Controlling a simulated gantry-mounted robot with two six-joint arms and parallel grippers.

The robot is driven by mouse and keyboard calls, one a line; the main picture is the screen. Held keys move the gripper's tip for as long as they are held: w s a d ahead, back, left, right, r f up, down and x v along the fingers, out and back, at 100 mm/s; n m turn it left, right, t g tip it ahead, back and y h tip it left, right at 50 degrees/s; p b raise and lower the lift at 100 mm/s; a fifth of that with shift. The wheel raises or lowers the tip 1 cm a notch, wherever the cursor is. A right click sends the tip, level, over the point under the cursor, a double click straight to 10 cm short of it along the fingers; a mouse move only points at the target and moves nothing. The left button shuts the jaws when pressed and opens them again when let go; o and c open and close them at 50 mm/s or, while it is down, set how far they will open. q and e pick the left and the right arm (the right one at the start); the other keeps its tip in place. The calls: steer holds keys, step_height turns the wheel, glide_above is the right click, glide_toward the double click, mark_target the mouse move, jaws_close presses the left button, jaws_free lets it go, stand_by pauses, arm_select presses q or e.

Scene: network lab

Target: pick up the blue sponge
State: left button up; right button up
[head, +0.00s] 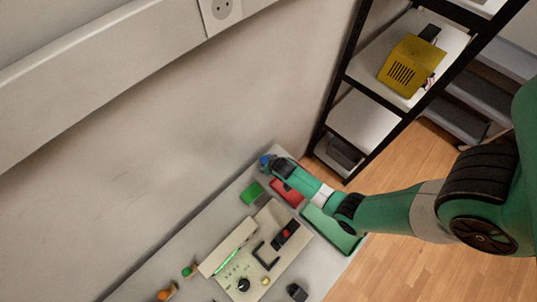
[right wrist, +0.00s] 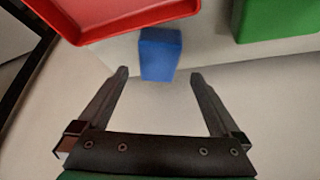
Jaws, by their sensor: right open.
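The blue sponge (right wrist: 160,53) is a small blue block on the pale table top, just beyond my right gripper (right wrist: 160,76) in the right wrist view. Its near edge shows between the two fingertips, with a gap on each side. My right gripper is open with nothing in its jaws. In the head view, my right arm reaches in from the right to the table's far end. There, a bit of blue (head: 264,161) shows beside the dark gripper (head: 274,165), which partly hides it. My left gripper is not in view.
A red tray (right wrist: 120,14) lies close by the sponge, and a green object (right wrist: 277,18) is to the right. The head view shows a green block (head: 251,193), a green tray (head: 328,232), a control panel (head: 240,268), the wall and a black-framed shelf (head: 352,95).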

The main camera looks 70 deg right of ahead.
steer(key=f, duration=0.1)
steer(key=d+f+b, duration=0.1)
steer(key=f, duration=0.1)
steer(key=shift+w+f, duration=0.15)
steer(key=shift+w, duration=0.05)
steer(key=shift+w+d+f, duration=0.1)
steer(key=shift+w+f, duration=0.05)
steer(key=shift+w, duration=0.05)
steer(key=c, duration=1.5)
steer(key=shift+r, duration=0.7)
steer(key=r+p, duration=0.2)
steer(key=r, duration=0.1)
steer(key=shift+s+r, duration=0.1)
steer(key=shift+s, duration=0.25)
steer(key=s+r+p, duration=0.6)
steer(key=s+r, duration=0.2)
steer(key=s, duration=0.5)
steer(key=shift+s+d+r, duration=0.2)
steer(key=shift+d+r, duration=0.1)
steer(key=shift+d, duration=0.05)
